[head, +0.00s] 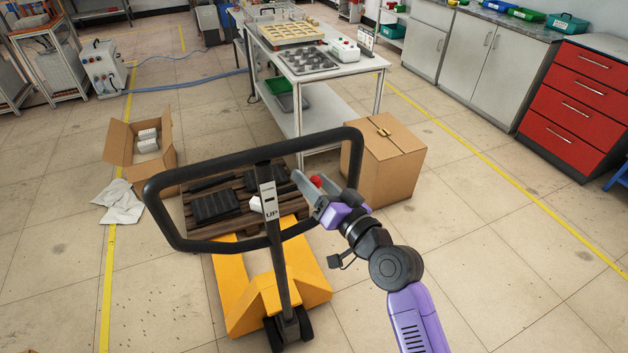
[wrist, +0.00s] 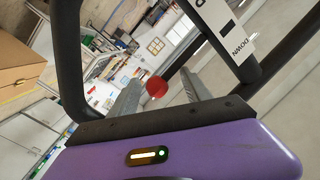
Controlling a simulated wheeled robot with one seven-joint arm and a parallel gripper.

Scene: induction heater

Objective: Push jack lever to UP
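The yellow pallet jack (head: 285,296) has a black loop handle (head: 160,215) on an upright post. A label plate (head: 267,192) on the post reads UP at its lower end; in the wrist view the plate (wrist: 222,28) shows DOWN. A small white tab (head: 256,204) sticks out left of the plate; I cannot tell if it is the lever. My gripper (head: 307,195) is right of the post, by the loop's right side. In the wrist view its fingers are apart, with a red ball (wrist: 156,87) appearing between them; the ball also shows in the head view (head: 317,181). Its attachment is hidden.
A wooden pallet (head: 185,219) with dark parts lies beyond the handle. A closed carton (head: 390,165) stands behind my gripper, an open carton (head: 121,145) at left. A workbench (head: 345,66) stands at the back. The floor at right is clear.

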